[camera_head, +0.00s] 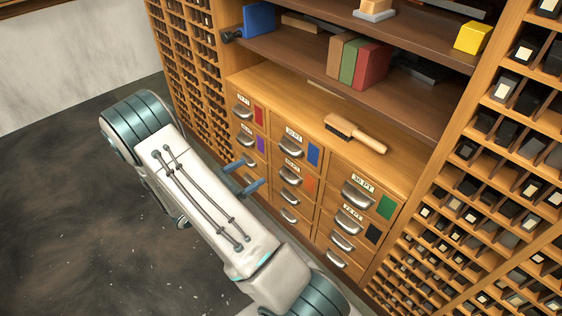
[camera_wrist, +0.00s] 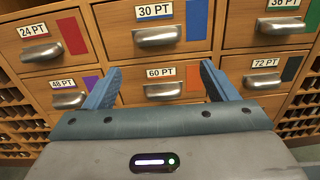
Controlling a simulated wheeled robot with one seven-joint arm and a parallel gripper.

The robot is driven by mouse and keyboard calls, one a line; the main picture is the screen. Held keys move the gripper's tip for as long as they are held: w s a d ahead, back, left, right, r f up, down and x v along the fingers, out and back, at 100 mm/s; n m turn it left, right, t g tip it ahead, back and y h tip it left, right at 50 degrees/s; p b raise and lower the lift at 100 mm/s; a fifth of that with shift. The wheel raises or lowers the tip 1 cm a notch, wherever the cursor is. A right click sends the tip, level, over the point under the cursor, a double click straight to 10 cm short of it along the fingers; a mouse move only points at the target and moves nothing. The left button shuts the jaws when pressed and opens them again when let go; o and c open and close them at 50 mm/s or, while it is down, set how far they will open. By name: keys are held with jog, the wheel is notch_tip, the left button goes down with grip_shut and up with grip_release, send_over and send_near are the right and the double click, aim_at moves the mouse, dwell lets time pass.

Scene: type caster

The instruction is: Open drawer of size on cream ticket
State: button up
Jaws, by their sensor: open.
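The wooden cabinet has labelled drawers with silver cup handles, all looking shut. In the wrist view the upper row holds the 24 PT drawer with red patch (camera_wrist: 38,53), the 30 PT drawer with blue patch (camera_wrist: 158,37) and the 36 PT drawer with green patch (camera_wrist: 280,25). Below are the 48 PT purple (camera_wrist: 69,99), 60 PT orange (camera_wrist: 163,90) and 72 PT black (camera_wrist: 263,81) drawers. My gripper (camera_wrist: 160,75) is open and empty, its blue fingers either side of the 60 PT drawer's front. It also shows in the head view (camera_head: 243,176), in front of the cabinet. I cannot make out a ticket's writing.
A brush (camera_head: 354,133) and a pale strip (camera_head: 326,89) lie on the cabinet top (camera_head: 290,95). Pigeonhole racks (camera_head: 490,170) flank the drawers. The floor (camera_head: 60,200) at left is clear.

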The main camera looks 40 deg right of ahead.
jog(key=b, duration=0.3)
send_near(285, 151)
jog(key=d, duration=0.8)
jog(key=shift+w, duration=0.15)
